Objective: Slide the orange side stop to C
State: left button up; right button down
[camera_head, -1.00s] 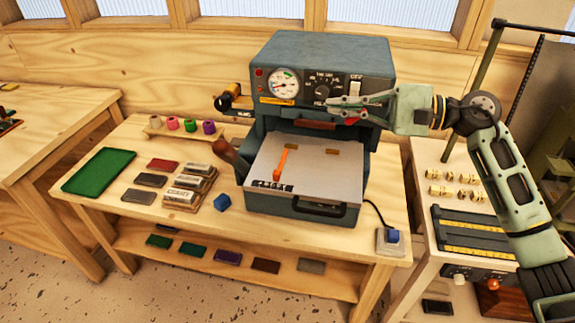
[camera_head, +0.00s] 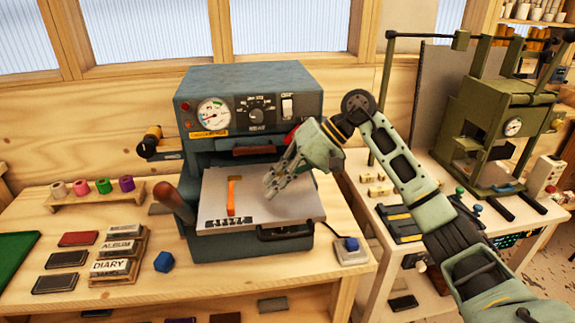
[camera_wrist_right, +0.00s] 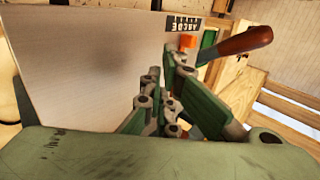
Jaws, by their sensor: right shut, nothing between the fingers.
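The orange side stop (camera_head: 231,196) is a narrow upright bar on the pale plate (camera_head: 290,205) of the blue-grey press. Its lower end is by the dark letter scale (camera_head: 229,222) at the plate's front edge. The letters are too small to tell which one it stands at. In the right wrist view the orange stop (camera_wrist_right: 187,41) shows as a small block beside the letter scale (camera_wrist_right: 182,24). My right gripper (camera_head: 269,191) is shut and empty, over the plate to the right of the stop and apart from it. My left gripper is not in view.
The press body (camera_head: 255,90) with gauge and dial rises behind the plate. A brown lever handle (camera_head: 174,202) stands at the plate's left. A dark front handle (camera_head: 286,231) sits below the plate.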

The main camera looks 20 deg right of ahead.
aim_at(246, 205)
jog(key=a, duration=0.1)
jog(key=a+f+p, duration=0.1)
jog(key=a, duration=0.1)
jog(key=w+a+p, duration=0.1)
jog(key=shift+a+f, duration=0.15)
jog(key=shift+f, duration=0.05)
jog(key=shift+w+a+f+p, duration=0.1)
jog(key=shift+w+a+p, duration=0.15)
jog(key=shift+a+p, duration=0.3)
jog(key=shift+w+a+f, duration=0.1)
jog(key=shift+a, duration=0.2)
jog(key=shift+d, duration=0.1)
jog(key=b, duration=0.1)
jog(key=a+b, duration=0.1)
jog(key=b, duration=0.1)
jog(key=shift+w+f, duration=0.1)
jog(key=shift+f, duration=0.15)
jog(key=shift+a+b, duration=0.1)
jog(key=shift+b, duration=0.2)
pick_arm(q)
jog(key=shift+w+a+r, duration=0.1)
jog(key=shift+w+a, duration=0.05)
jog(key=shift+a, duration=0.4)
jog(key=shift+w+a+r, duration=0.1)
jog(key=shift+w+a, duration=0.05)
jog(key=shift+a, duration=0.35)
pick_arm(e)
jog(key=shift+r, duration=0.2)
jog(key=shift+a, duration=0.1)
